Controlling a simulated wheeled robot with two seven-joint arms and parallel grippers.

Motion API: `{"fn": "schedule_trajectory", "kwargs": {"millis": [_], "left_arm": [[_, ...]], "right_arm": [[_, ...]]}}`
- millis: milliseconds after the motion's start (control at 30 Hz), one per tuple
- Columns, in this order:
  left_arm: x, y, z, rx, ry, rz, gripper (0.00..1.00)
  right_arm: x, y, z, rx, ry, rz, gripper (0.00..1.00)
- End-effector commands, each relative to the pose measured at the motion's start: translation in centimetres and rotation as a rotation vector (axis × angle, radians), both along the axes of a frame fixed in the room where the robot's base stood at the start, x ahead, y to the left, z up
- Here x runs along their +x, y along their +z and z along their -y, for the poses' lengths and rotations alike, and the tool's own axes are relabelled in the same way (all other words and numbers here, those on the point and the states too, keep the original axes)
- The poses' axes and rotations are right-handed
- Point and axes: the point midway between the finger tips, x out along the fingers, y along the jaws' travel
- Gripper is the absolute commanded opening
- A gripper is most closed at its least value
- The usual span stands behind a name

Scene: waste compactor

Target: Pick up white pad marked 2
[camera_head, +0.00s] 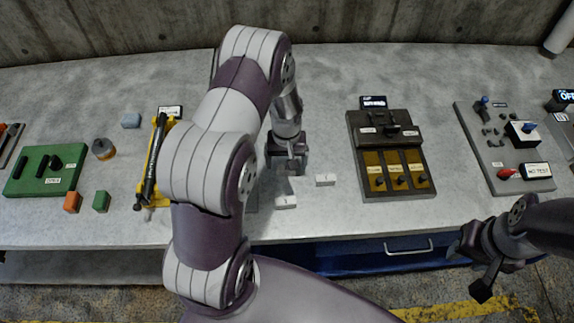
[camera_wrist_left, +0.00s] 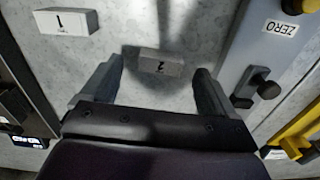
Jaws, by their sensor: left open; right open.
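The white pad marked 2 (camera_wrist_left: 161,66) lies flat on the grey table in the left wrist view, in the gap between my two left fingers. A larger-looking white pad marked 1 (camera_wrist_left: 67,22) lies to its upper left. In the head view, my left gripper (camera_head: 289,167) points down over the table, open and empty. Two small white pads show near it, one below (camera_head: 286,202) and one to its right (camera_head: 325,180); their marks are too small to read there. My right gripper (camera_head: 478,280) is open and empty in front of the table's edge.
A brown-and-black switch panel (camera_head: 390,155) stands right of the pads. A yellow device (camera_head: 150,190) is to the left, partly behind my arm. A grey board (camera_wrist_left: 222,75) marked ZERO borders the pads. A blue drawer (camera_head: 375,262) is below the table edge.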

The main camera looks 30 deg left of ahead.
Motion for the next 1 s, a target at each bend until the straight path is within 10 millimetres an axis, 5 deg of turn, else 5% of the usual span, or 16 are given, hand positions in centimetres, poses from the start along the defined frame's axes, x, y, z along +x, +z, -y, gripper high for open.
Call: {"fn": "schedule_trajectory", "kwargs": {"millis": [200, 400, 600, 1000], "left_arm": [[-0.1, -2.8, 0.0, 0.0, -0.001, -0.001, 0.88], [0.0, -3.0, 0.0, 0.0, -0.001, 0.001, 0.88], [0.0, -2.9, 0.0, 0.0, -0.001, 0.001, 0.27], [0.1, -2.0, -0.1, 0.001, -0.001, 0.004, 0.27]], "right_arm": [[0.0, 1.0, 0.0, 0.0, 0.0, 0.0, 0.43], [0.0, 0.9, 0.0, 0.0, 0.0, 0.0, 0.43], [0.0, 0.9, 0.0, 0.0, 0.0, 0.0, 0.43], [0.0, 0.5, 0.0, 0.0, 0.0, 0.0, 0.43]]}}
